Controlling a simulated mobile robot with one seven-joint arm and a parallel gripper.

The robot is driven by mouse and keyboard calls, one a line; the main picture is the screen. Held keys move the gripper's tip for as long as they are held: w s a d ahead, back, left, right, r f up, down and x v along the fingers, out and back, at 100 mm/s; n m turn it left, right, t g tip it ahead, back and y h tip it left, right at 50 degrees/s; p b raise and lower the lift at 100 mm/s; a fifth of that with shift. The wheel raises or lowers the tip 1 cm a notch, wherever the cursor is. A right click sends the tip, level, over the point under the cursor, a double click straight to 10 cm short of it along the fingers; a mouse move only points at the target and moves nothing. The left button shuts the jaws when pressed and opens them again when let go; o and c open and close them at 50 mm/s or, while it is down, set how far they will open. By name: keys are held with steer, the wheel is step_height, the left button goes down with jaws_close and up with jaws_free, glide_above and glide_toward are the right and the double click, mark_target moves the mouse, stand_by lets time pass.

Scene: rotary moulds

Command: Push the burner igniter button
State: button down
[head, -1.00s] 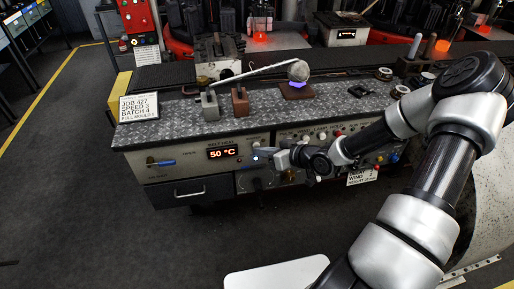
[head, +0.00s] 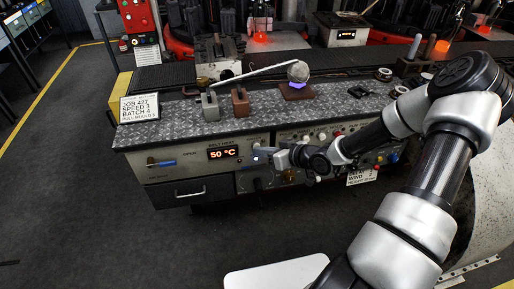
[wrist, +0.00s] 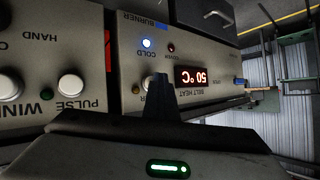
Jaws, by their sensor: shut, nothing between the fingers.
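The control panel (head: 190,165) is the front of a bench with a metal top. In the head view my gripper (head: 273,157) reaches the panel just right of the display. In the wrist view my gripper (wrist: 161,88) is shut and empty, its dark fingertips over the burner section. A pale round button (wrist: 149,81) sits right by the fingertips and is partly hidden by them; I cannot tell whether they touch, or read its label. The blue-white COLD lamp (wrist: 147,43) is lit, and a small dark red lamp (wrist: 171,47) is beside it.
The belt heat display (wrist: 193,77) reads 50 °C and appears upside down in the wrist view. White buttons (wrist: 70,86) near the PULSE and WIND labels lie to the left. A drawer (head: 188,193) is below the panel.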

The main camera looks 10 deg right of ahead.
steer(key=shift+w+d+r, duration=0.1)
steer(key=shift+w+r, duration=0.1)
steer(key=s, duration=0.6)
steer(key=shift+s+f, duration=0.15)
stand_by(1.0)
